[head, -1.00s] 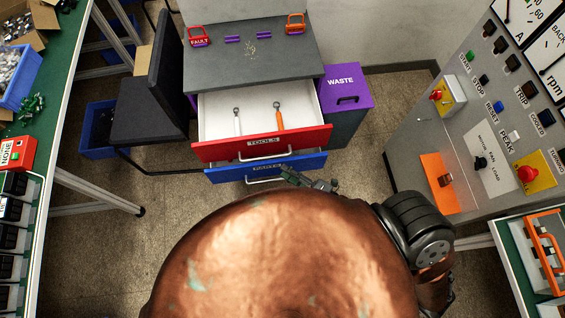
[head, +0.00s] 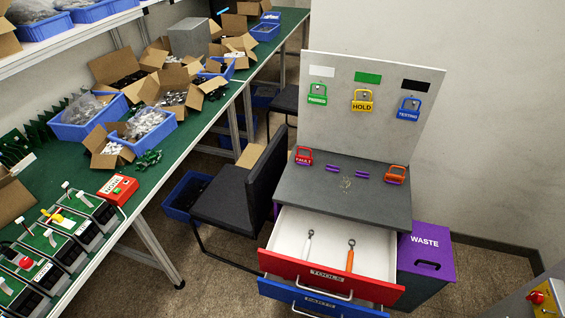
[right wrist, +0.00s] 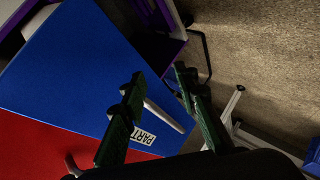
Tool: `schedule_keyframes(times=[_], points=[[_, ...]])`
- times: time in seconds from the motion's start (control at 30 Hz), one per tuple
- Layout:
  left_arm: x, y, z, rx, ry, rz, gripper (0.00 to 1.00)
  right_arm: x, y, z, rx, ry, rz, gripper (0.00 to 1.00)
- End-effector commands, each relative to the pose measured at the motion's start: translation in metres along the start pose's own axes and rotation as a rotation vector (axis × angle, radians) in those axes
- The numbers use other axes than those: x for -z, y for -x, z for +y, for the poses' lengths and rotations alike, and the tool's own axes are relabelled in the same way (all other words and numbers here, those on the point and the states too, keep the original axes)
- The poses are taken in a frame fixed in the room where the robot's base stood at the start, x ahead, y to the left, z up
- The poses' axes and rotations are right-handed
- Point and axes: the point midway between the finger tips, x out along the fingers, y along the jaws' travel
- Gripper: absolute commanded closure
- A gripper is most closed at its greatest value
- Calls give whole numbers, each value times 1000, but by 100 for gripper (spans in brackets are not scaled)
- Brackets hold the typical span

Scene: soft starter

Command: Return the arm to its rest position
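My right gripper (right wrist: 158,75) shows in the right wrist view. Its two dark green fingers stand apart with nothing held between them. Past the fingers is the blue parts drawer (right wrist: 75,60), with its pale handle (right wrist: 165,115) appearing in the gap between them. I cannot tell how far the fingers are from the handle. The head view shows neither arm nor gripper; my left gripper is in no current view.
In the head view the red tools drawer (head: 330,276) stands open with two wrenches inside, above the blue parts drawer (head: 318,302). A purple waste bin (head: 428,250) stands right of it. A chair (head: 230,200) and green workbench (head: 160,172) are left.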

Motion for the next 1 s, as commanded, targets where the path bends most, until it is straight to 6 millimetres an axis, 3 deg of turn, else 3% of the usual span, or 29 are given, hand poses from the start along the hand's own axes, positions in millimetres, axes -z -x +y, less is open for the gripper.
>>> schedule_keyframes(times=[0.03,0.1,0.3,0.5,0.6,0.7,1.0], points=[[0,0,0,0,0,0,60,-27,-3,-27,48,-85,-67,72],[0,0,0,0,0,0,60,-61,-2,-65,107,-210,-162,72],[0,0,0,0,0,1,60,-142,30,-182,257,-570,-467,72],[0,0,0,0,0,1,60,-182,87,-282,354,-870,-760,72],[0,0,0,0,0,1,60,-188,110,-312,377,-959,-860,72],[0,0,0,0,0,0,60,-190,124,-328,388,-1008,-916,72],[0,0,0,0,1,0,60,-191,129,-333,391,-1025,-936,72]])
